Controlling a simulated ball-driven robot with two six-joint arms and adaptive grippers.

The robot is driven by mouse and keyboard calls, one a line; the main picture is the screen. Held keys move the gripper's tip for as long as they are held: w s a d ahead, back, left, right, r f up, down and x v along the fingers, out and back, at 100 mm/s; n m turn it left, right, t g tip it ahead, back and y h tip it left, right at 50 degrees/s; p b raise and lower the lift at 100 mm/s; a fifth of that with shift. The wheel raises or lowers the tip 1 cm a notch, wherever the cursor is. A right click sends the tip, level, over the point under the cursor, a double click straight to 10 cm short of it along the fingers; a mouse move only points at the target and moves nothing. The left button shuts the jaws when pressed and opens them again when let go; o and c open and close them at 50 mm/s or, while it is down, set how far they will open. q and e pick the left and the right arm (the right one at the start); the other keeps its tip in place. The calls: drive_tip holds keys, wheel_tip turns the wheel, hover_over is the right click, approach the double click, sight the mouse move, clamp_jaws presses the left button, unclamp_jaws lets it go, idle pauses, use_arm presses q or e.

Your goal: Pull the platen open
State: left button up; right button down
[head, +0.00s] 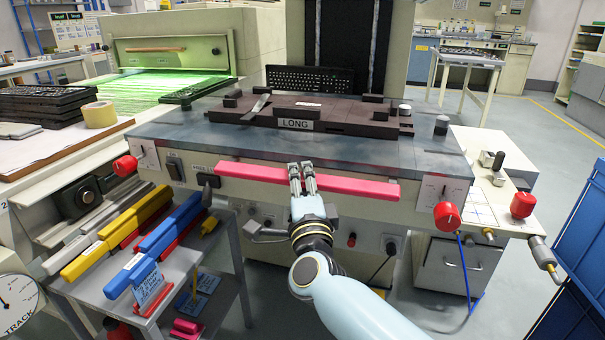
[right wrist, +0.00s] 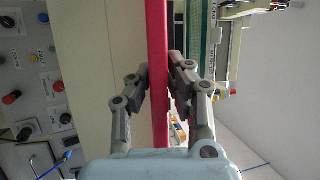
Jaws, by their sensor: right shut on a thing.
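The platen (head: 400,143) is a grey, worn slab on the front of the machine, with a dark fixture marked LONG (head: 345,123) lying on it. A long pink-red handle bar (head: 355,186) runs along its front side. My right gripper (head: 301,168) is at the middle of this bar. In the right wrist view the fingers (right wrist: 158,80) stand on either side of the red bar (right wrist: 158,30) and are shut on it. My left gripper is not in view.
Red knobs (head: 447,216) stand at the front corners. A side shelf (head: 225,265) at the left holds blue and yellow bars (head: 170,240). A drawer cabinet (head: 460,265) stands below right. Floor shows at the far right.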

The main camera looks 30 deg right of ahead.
drive_tip(key=shift+s+a+f, duration=0.1)
drive_tip(key=shift+s+f, duration=0.05)
drive_tip(key=shift+f, duration=0.25)
drive_tip(key=c, duration=1.7)
unclamp_jaws()
drive_tip(key=o, duration=0.4)
drive_tip(key=shift+s+a+r, duration=0.1)
drive_tip(key=shift+a+r, duration=0.05)
drive_tip(key=shift+r, duration=0.05)
drive_tip(key=v, duration=0.7)
drive_tip(key=shift+s, duration=0.15)
